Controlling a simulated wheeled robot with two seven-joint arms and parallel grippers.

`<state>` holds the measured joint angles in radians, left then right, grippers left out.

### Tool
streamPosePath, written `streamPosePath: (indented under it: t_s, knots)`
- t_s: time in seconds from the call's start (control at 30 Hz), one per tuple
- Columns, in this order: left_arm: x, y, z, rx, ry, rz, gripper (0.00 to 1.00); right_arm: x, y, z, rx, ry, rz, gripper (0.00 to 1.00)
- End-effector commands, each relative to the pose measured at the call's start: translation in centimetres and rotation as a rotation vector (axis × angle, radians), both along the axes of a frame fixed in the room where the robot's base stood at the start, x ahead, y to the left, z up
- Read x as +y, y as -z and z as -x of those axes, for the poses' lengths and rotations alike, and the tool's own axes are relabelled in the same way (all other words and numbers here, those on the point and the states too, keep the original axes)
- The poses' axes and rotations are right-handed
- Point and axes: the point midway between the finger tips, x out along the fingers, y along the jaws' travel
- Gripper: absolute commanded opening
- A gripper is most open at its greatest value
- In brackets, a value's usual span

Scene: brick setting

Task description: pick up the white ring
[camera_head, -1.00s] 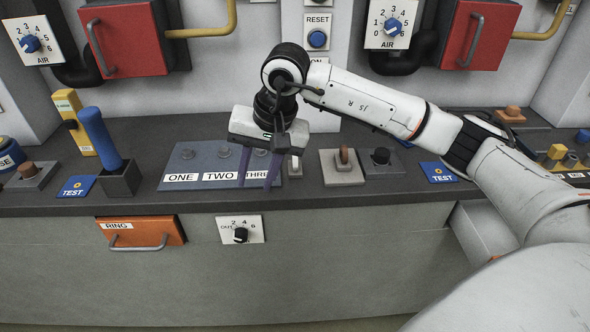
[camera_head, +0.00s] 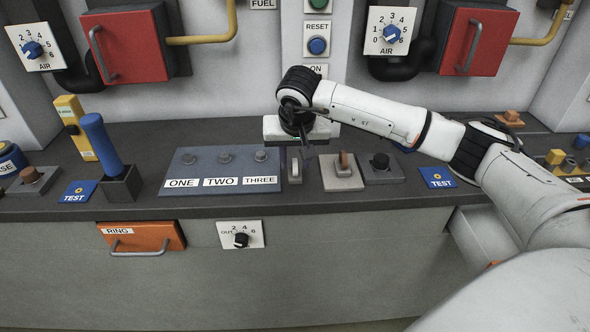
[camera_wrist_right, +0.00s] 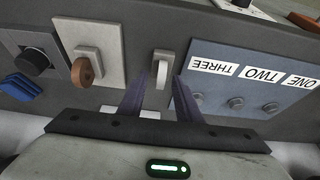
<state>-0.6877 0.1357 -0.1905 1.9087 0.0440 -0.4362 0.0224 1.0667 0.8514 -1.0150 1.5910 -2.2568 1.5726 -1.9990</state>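The white ring (camera_wrist_right: 162,70) stands upright on a small grey block in the right wrist view. In the head view the ring (camera_head: 296,167) shows small, just right of the blue panel. My right gripper (camera_wrist_right: 164,82) is open and empty, its two dark purple fingers apart. In the wrist view the ring appears between and just beyond the fingertips; I cannot tell whether they touch it. In the head view my right gripper (camera_head: 305,146) is above and behind the ring, with its fingers mostly hidden. My left gripper is not in view.
The blue panel (camera_wrist_right: 245,85) with several knobs is close on the other side. A blue-handled lever (camera_head: 100,140) stands farther left.

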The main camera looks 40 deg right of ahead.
Motion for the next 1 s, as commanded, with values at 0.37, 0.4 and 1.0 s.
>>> streamPosePath:
  t_s: [0.37,0.4,1.0]
  knots:
    - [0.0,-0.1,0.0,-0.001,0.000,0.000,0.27,-0.1,0.9,-0.3,0.000,-0.001,0.000,0.24]
    - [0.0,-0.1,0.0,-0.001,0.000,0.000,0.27,-0.1,0.8,-0.3,0.000,-0.001,0.000,0.18]
    - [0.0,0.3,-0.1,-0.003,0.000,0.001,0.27,-0.1,-3.4,-0.5,-0.008,-0.002,-0.001,0.04]
